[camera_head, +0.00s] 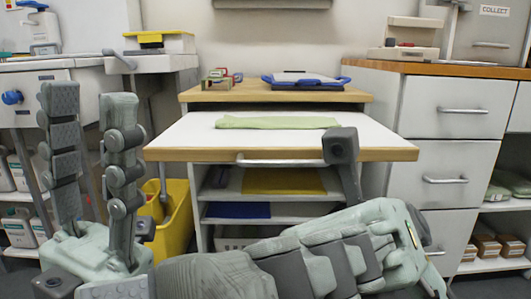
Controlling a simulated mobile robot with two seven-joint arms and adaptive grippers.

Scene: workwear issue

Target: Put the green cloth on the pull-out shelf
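The green cloth (275,122) lies flat as a long pale strip on the back part of the pull-out shelf (200,140). The shelf is pulled out, with a white top, a wooden front edge and a bar handle. My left gripper (89,92) is left of the shelf, fingers up and apart, with nothing between them. My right gripper (205,274) lies sideways across the bottom, in front of the shelf. Only its near side shows, so I cannot see the gap between its fingers. Neither gripper touches the cloth.
A blue-edged clipboard-like item (305,80) and a small red-and-green item (221,78) sit on the wooden top (255,95) behind the shelf. A yellow bucket (174,225) stands at left. Drawers (455,110) flank the right. The shelf's front part is bare.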

